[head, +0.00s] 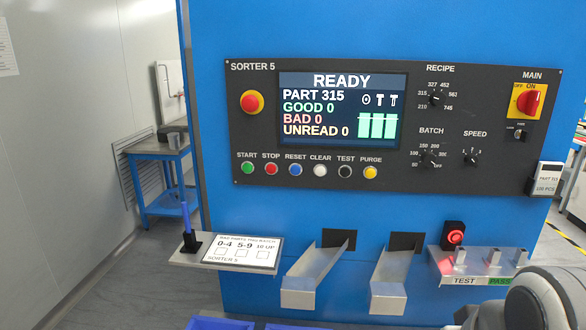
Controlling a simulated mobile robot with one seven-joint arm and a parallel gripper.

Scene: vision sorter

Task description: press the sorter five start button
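The dark control panel (200,120) labelled SORTER 5 is on the front of the blue machine. Its green START button (247,168) is at the left end of a row of buttons, under the red and yellow emergency stop (252,102). The screen (342,108) reads READY, PART 315, with GOOD, BAD and UNREAD all at 0. A grey rounded part of my arm shows at the lower right, well away from the START button. My gripper's fingers are not in view.
Red STOP (271,169), blue RESET (295,169) and other buttons sit close beside START. Below, a shelf with a card (242,252) and two metal chutes (315,270) stick out. A red-lit device (454,236) stands at the right. The space before the panel looks clear.

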